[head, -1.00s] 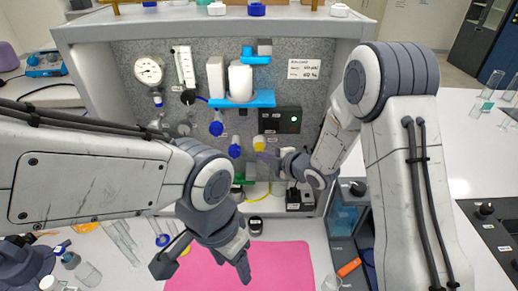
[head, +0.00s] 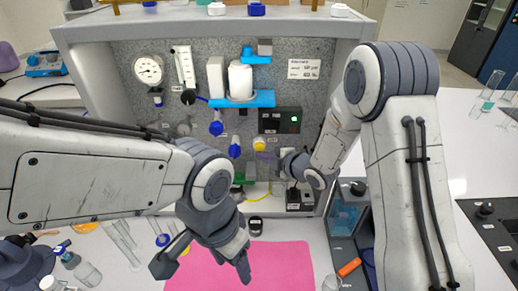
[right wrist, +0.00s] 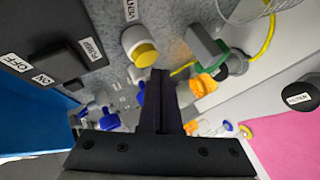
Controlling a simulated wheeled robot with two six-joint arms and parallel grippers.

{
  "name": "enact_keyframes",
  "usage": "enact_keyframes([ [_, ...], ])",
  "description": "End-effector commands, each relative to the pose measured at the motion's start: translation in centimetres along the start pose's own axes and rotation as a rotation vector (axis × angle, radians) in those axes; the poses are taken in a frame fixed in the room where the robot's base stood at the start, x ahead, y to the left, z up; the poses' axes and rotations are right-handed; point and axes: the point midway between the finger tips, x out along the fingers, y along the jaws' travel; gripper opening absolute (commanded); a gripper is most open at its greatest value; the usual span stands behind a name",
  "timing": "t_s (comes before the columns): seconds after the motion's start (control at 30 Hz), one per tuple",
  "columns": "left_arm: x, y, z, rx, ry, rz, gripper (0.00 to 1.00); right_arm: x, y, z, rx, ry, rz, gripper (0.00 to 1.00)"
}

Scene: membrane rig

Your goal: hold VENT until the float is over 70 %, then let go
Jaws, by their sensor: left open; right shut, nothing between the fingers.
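The VENT button (right wrist: 145,54), a yellow cap in a white collar, is on the grey panel beside a partly cut-off label. It also shows in the head view (head: 259,143). My right gripper (right wrist: 160,74) is shut and empty, its fingertips close to the button's edge; whether they touch it I cannot tell. In the head view the right gripper (head: 266,157) is small and partly blurred just below the button. A vertical white gauge tube (head: 183,66) is at the panel's upper left; its float is too small to read. My left gripper (head: 207,262) is open and empty above the pink mat.
A round dial gauge (head: 148,70) and blue knobs (head: 216,128) are on the panel. Glass bottles (head: 85,270) stand at the lower left.

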Motion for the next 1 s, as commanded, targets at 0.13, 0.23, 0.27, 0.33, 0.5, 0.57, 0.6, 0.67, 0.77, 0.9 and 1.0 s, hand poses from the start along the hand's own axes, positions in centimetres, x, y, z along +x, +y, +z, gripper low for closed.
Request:
enact_keyframes([
  [0.13,0.0,0.0,0.0,0.0,0.0,0.0,0.6,0.0,0.0,0.0,0.0,0.0,0.0,0.0],
  [0.23,0.0,0.0,0.0,0.0,0.0,0.0,0.6,0.0,0.0,0.0,0.0,0.0,0.0,0.0],
  [0.27,0.0,0.0,0.0,0.0,0.0,0.0,0.6,0.0,0.0,0.0,0.0,0.0,0.0,0.0],
  [0.33,0.0,0.0,0.0,0.0,0.0,0.0,0.6,0.0,0.0,0.0,0.0,0.0,0.0,0.0],
  [0.5,0.0,0.0,0.0,0.0,0.0,0.0,0.6,0.0,0.0,0.0,0.0,0.0,0.0,0.0],
  [0.57,0.0,0.0,0.0,0.0,0.0,0.0,0.6,0.0,0.0,0.0,0.0,0.0,0.0,0.0],
  [0.6,0.01,0.0,0.0,0.0,0.0,0.0,0.6,0.01,0.0,0.0,0.0,0.0,0.0,0.0],
  [0.67,0.06,-0.01,0.0,0.0,0.0,0.0,0.6,0.06,0.01,0.04,0.0,0.0,0.0,0.0],
  [0.77,0.25,-0.02,0.01,0.0,0.0,0.0,0.6,0.26,0.11,0.19,0.0,0.0,0.001,0.0],
  [0.9,0.47,-0.04,0.03,0.0,0.0,0.0,0.6,0.59,0.37,0.42,-0.002,0.0,0.0,0.0],
  [1.0,0.44,-0.03,0.02,0.0,0.0,0.0,0.6,0.6,0.45,0.43,-0.001,0.0,0.0,0.0],
])
